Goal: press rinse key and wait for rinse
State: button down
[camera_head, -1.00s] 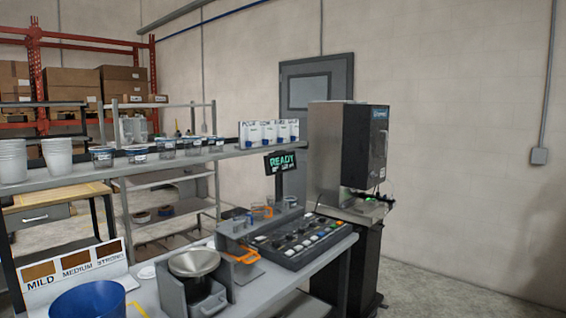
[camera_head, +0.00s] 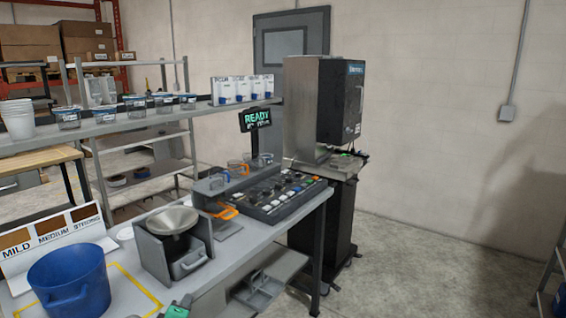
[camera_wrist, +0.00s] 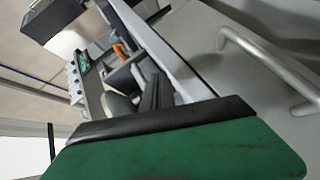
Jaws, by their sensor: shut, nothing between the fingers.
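The key panel (camera_head: 277,198) is a dark sloped box on the bench, with rows of small keys, some white, blue or orange. The labels are too small to read, so I cannot tell which is the rinse key. A small display (camera_head: 256,118) on a post behind it reads READY; a dark display with green text also shows in the wrist view (camera_wrist: 83,62). My gripper (camera_wrist: 155,88) is shut and empty, its dark fingers over the bench side in the wrist view. A green part of mine (camera_head: 178,309) shows at the bottom of the head view, well short of the panel.
A blue bucket (camera_head: 72,283), a grey holder with a metal funnel (camera_head: 172,221) and a MILD/MEDIUM/STRONG board (camera_head: 50,237) stand on the bench left of the panel. A tall dark machine (camera_head: 338,104) stands beyond it. Floor at right is mostly clear.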

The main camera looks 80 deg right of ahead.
jog(key=w+a+f+y, duration=0.1)
jog(key=a, duration=0.1)
jog(key=w+a+m+y, duration=0.1)
jog(key=w+a+y, duration=0.1)
jog(key=a, duration=0.1)
jog(key=w+a+f+m+y, duration=0.1)
jog(key=a, duration=0.2)
jog(key=shift+w+f, duration=0.35)
jog(key=shift+w, duration=0.05)
jog(key=w+a+r+t+y+p, duration=0.1)
jog(key=w+a+y, duration=0.4)
jog(key=a, duration=0.8)
jog(key=s+a+r+n+y, duration=0.2)
jog(key=a+y, duration=0.1)
jog(key=a, duration=0.8)
jog(key=s+a+r+n+g+y, duration=0.1)
jog(key=s+a+r+y, duration=0.1)
jog(key=a, duration=0.9)
jog(key=shift+s+a+r+n+y+p, duration=0.2)
jog(key=shift+a+r+n+y+p, duration=0.25)
jog(key=shift+r, duration=0.4)
jog(key=shift+s+d, duration=0.1)
